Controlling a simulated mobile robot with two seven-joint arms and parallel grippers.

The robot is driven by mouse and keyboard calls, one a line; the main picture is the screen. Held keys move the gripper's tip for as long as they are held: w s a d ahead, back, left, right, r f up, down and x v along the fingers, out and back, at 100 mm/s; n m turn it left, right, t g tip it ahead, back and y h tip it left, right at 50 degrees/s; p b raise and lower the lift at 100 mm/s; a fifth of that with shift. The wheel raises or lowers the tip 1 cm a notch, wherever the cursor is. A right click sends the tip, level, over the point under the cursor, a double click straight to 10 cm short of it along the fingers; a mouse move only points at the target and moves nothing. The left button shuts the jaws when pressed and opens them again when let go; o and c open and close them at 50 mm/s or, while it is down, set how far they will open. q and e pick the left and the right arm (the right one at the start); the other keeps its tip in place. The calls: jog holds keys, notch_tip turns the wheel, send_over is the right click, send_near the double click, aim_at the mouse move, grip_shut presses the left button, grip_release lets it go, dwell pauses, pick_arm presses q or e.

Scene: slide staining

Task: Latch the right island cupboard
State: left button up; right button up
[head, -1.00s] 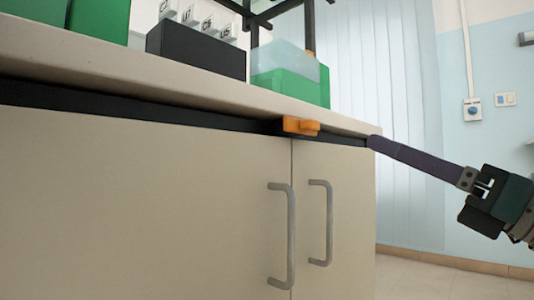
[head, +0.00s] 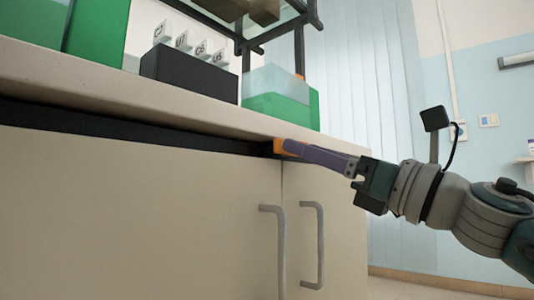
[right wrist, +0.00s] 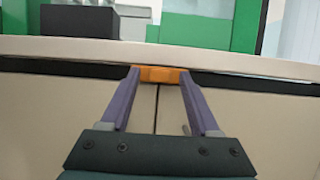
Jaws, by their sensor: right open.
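The island cupboard (head: 130,200) has two beige doors with grey bar handles, and both doors look closed. An orange latch (head: 279,147) sits under the worktop edge at the top of the seam between the doors. In the right wrist view the orange latch (right wrist: 162,75) lies between the fingertips. My right gripper (head: 290,148) reaches in from the right with its long purple fingers at the latch. In the right wrist view the right gripper (right wrist: 162,80) is open, one finger on each side of the latch; contact is unclear. My left gripper is not in view.
The worktop (head: 120,88) overhangs just above the latch. On it stand a black box (head: 188,75) with labelled tabs, a green box with a clear upper part (head: 285,105) and a dark frame. The handles (head: 312,245) stick out below my right gripper.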

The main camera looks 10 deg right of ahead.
grip_shut()
dwell(0.4)
jog(key=m+h+p, duration=0.3)
jog(key=m+p, duration=0.4)
jog(key=p, duration=0.1)
jog(key=r+m+h+p, duration=0.1)
jog(key=m+h+p, duration=0.2)
jog(key=m+p, duration=0.3)
jog(key=m+h+p, duration=0.2)
jog(key=m+p, duration=0.5)
jog(key=p, duration=0.3)
jog(key=shift+s+a+r+m+h+p, duration=0.2)
jog(key=shift+s+a+m+h+p, duration=0.1)
jog(key=shift+h, duration=0.1)
jog(key=shift+f+m+h+p, duration=0.2)
jog(key=shift+m+h+p, duration=0.1)
jog(key=shift+m+p, duration=0.85)
